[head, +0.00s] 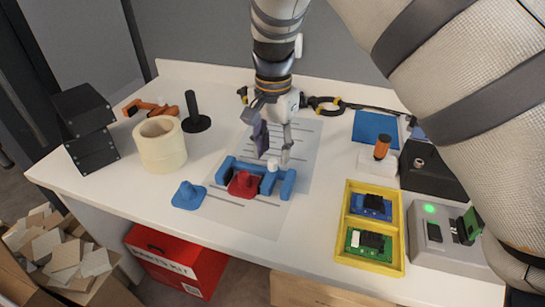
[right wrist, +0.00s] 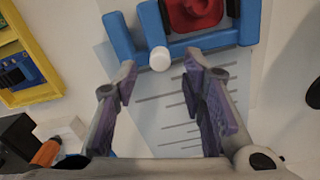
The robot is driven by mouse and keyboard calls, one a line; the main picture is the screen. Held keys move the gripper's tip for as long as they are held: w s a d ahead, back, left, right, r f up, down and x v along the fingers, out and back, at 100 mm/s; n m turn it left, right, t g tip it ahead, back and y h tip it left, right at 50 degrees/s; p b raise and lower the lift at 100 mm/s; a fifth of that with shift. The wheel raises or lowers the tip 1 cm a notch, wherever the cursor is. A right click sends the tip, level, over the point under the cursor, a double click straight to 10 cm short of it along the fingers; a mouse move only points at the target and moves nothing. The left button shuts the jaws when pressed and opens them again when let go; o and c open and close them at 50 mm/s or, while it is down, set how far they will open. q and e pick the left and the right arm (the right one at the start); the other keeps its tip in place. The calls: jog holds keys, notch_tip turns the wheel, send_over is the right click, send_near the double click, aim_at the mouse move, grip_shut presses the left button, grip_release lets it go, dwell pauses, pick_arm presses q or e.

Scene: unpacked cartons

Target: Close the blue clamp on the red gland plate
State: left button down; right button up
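The blue clamp (head: 287,184) lies on a lined sheet in the middle of the table; it is a low frame of blue bars with a white-tipped lever (head: 268,182). The red gland plate (head: 243,184) sits within its bars. In the right wrist view, the clamp (right wrist: 122,38) and red plate (right wrist: 196,14) are at the top, and the white knob (right wrist: 160,59) shows near my fingertips. My right gripper (head: 273,149) is above the clamp, open and empty; its spread fingers show in the wrist view (right wrist: 160,76), apart from the knob. My left gripper is not in view.
A tape roll (head: 161,145), black stand (head: 196,118) and black box (head: 88,128) stand left. A yellow tray (head: 343,252) and grey tester (head: 450,252) are right. Behind my gripper lies a cable.

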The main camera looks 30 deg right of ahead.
aim_at(270, 159)
jog(key=shift+f, duration=1.45)
grip_shut()
jog(key=shift+w+a+r, duration=0.15)
jog(key=shift+w+a, duration=0.1)
jog(key=shift+w, duration=0.05)
grip_release()
notch_tip(270, 159, up, 12)
